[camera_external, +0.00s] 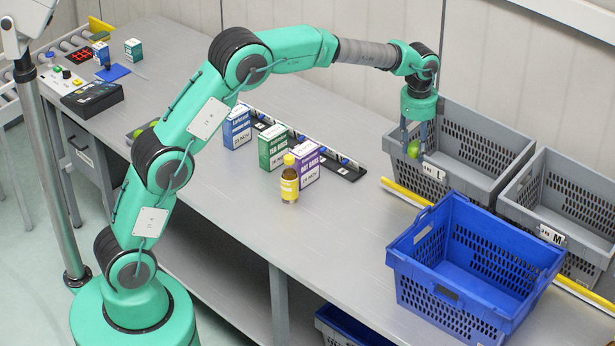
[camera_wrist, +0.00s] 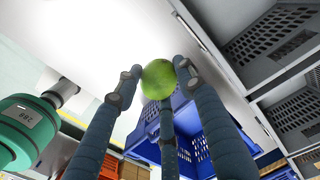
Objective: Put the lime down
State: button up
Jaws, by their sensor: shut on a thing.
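The lime (camera_external: 413,149) is a green round fruit held between the fingers of my gripper (camera_external: 414,140). In the wrist view the lime (camera_wrist: 158,79) sits at the tips of the three blue-grey fingers of my gripper (camera_wrist: 156,88). The fingers are shut on it. In the external view my gripper points down at the left end of the grey tote marked L (camera_external: 490,119), near its front left corner. I cannot tell whether the lime is over the inside of the tote or in front of its wall.
A second grey tote (camera_external: 560,236) stands to the right, marked M. A blue tote (camera_external: 415,262) stands in front. Blue, green and purple boxes (camera_external: 305,165) and a yellow-capped bottle (camera_external: 289,180) stand mid-table. The grey table (camera_external: 345,235) is bare left of the blue tote.

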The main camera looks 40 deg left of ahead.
jog(key=s+d+m, duration=0.2)
jog(key=s+d, duration=0.2)
jog(key=d, duration=0.6)
jog(key=s+d+m, duration=0.2)
jog(key=s+d, duration=0.1)
jog(key=d, duration=0.7)
jog(key=s+d+m, duration=0.2)
jog(key=s+d, duration=0.2)
jog(key=d, duration=0.5)
notch_tip(320, 180, down, 18)
jog(key=shift+d+f+h+p, duration=0.2)
jog(key=shift+d+h+p, duration=0.1)
jog(key=shift+p, duration=0.1)
jog(key=shift+f, duration=0.1)
jog(key=shift+f+b, duration=0.35)
jog(key=shift+f, duration=2.7)
jog(key=shift+w+f, duration=0.1)
jog(key=shift+f, duration=1.75)
jog(key=shift+f, duration=0.1)
